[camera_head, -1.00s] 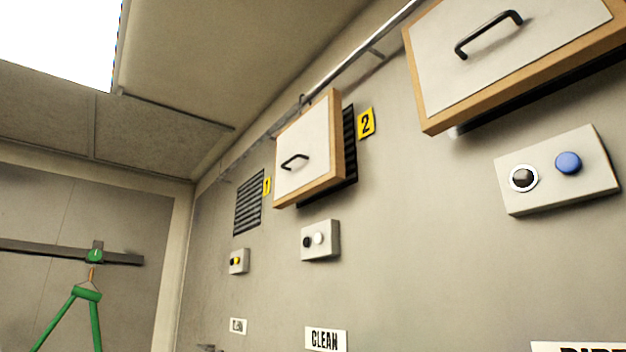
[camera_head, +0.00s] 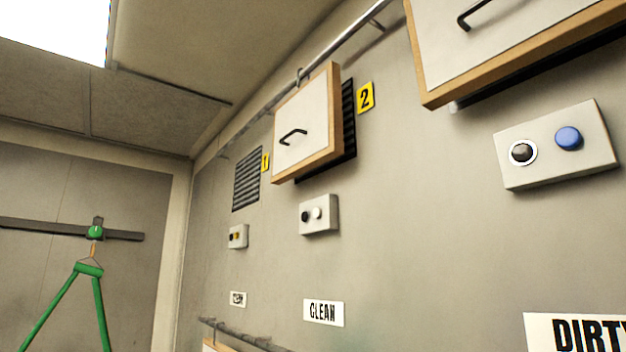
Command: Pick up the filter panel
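A filter panel (camera_head: 306,125) with a white face, wooden frame and black handle hangs by a hook from the wall rail, in front of the black vent beside the yellow 2 label. A second, nearer filter panel (camera_head: 480,45) of the same look is at the top right, cut off by the picture's edge. Part of a wooden-edged panel (camera_head: 212,346) shows at the bottom edge below a lower rail; most of it is hidden. Neither of my grippers is in view.
Button boxes (camera_head: 556,145) (camera_head: 319,214) (camera_head: 238,236) are fixed to the wall. A CLEAN sign (camera_head: 323,312) and a DIRTY sign (camera_head: 580,333) are below. An uncovered vent (camera_head: 247,178) is by label 1. A green frame (camera_head: 89,270) hangs at left.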

